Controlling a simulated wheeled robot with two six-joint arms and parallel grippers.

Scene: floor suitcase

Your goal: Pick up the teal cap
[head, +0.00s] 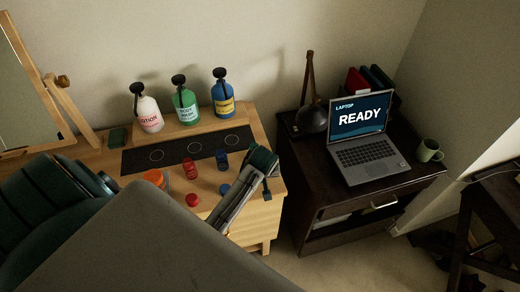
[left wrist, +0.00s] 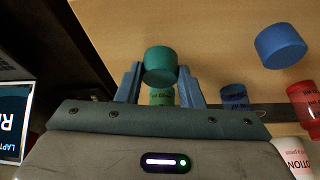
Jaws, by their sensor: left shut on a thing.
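The teal cap (left wrist: 160,65) is between the two blue fingers of my left gripper (left wrist: 160,84) in the left wrist view. The gripper is shut on it. A green bottle (left wrist: 162,97) shows just past the cap, partly covered; I cannot tell whether they touch. In the head view my left gripper (head: 257,167) is over the right end of the wooden vanity (head: 265,215), and the teal cap cannot be made out there. My right gripper is not in view.
A blue cap (head: 224,190), red cap (head: 192,200), blue bottle (head: 222,160), red bottle (head: 190,169) and orange item (head: 155,178) stand left of the gripper. Pump bottles (head: 184,106) line the back shelf. A dark desk with a laptop (head: 368,153) stands to the right.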

